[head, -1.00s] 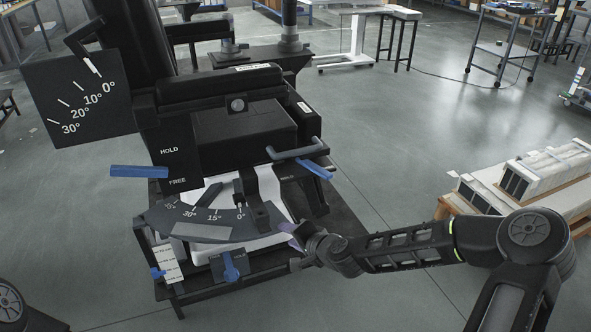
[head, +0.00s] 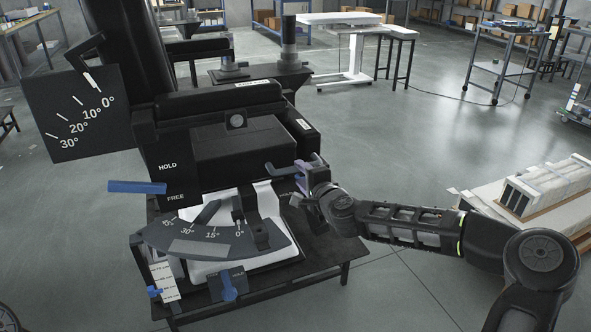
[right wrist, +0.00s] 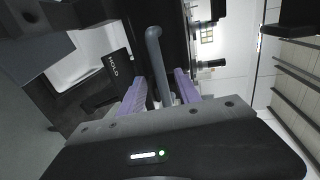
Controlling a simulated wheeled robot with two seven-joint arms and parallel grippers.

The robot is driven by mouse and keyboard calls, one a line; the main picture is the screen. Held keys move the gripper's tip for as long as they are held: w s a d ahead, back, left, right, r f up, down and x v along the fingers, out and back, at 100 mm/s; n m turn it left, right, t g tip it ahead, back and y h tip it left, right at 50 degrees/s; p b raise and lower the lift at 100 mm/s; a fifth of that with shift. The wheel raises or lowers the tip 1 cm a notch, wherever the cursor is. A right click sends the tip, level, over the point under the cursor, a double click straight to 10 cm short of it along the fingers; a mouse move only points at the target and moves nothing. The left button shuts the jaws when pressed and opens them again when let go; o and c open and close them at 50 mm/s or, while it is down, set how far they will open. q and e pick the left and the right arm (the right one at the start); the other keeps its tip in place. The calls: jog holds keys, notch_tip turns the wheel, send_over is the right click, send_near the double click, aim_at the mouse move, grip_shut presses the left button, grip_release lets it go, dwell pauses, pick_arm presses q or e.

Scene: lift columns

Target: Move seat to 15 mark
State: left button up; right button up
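The black seat unit (head: 235,150) stands on a low dark table. Its lower dial (head: 205,240) is marked 0°, 15°, 30° and 45°; a dark upright piece (head: 238,210) stands by the 0° mark, and a dark slanted bar (head: 206,212) lies between 15° and 30°. My right gripper (head: 302,178) is at the grey bar handle (head: 279,169) on the unit's right side. In the right wrist view its purple fingers (right wrist: 162,92) are apart, one on each side of the handle (right wrist: 155,52), with gaps visible. My left gripper is out of view.
An upper dial plate (head: 75,112) has its white pointer near 0°. A blue lever (head: 137,187) is by HOLD and FREE, and another blue lever (head: 229,288) is at the front. A pallet with boxes (head: 545,190) stands right. Floor between is clear.

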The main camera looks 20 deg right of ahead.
aim_at(296, 170)
jog(key=x, duration=0.5)
grip_shut()
dwell(0.3)
dwell(1.0)
